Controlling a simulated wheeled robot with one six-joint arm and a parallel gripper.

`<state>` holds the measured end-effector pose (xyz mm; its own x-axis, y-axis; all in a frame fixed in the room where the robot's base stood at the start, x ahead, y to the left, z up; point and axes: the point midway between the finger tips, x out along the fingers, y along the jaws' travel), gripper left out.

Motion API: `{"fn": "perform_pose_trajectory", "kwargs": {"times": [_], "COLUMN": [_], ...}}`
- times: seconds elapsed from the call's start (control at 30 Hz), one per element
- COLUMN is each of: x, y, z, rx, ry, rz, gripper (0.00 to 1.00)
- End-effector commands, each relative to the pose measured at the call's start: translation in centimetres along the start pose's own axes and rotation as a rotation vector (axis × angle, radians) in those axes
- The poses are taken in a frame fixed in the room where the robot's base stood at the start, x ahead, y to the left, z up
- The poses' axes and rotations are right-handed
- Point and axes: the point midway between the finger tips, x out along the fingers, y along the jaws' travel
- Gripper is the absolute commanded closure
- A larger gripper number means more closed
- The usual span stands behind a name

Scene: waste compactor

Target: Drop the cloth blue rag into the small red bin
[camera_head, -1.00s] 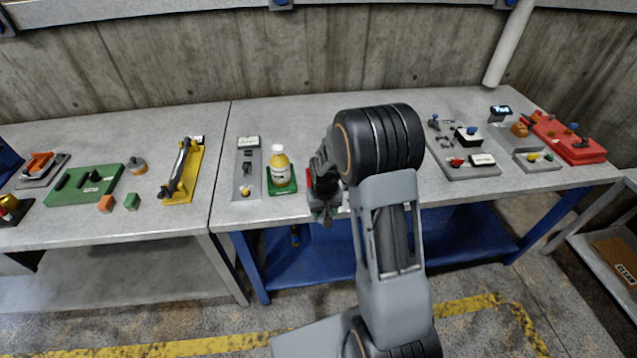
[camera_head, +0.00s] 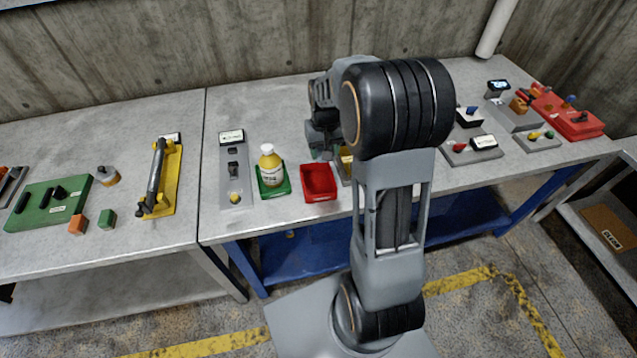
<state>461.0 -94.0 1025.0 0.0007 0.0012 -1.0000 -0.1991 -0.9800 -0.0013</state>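The small red bin (camera_head: 319,196) stands near the front edge of the right-hand table, beside a green tray with a bottle. Its inside looks empty. My gripper (camera_head: 321,150) is over the table just behind the bin, pointing down. Its fingers are dark, small and partly covered by my arm, so I cannot tell whether they are open or shut or hold anything. I cannot make out the blue rag; my arm hides part of the table to the right of the bin.
A yellow-edged object (camera_head: 346,163) shows partly behind my arm.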

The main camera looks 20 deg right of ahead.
Motion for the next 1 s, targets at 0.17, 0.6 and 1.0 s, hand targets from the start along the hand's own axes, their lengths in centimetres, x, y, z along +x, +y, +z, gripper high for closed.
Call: {"fn": "perform_pose_trajectory", "kwargs": {"times": [0.17, 0.6, 1.0], "x": [2.3, 4.8, 4.8], "y": [0.0, 0.0, 0.0], "z": [0.0, 0.0, 0.0], "rx": [0.000, 0.000, 0.000], "ry": [-0.001, 0.000, 0.000], "rz": [0.000, 0.000, 0.000], "gripper": [0.66, 0.66, 0.24]}}
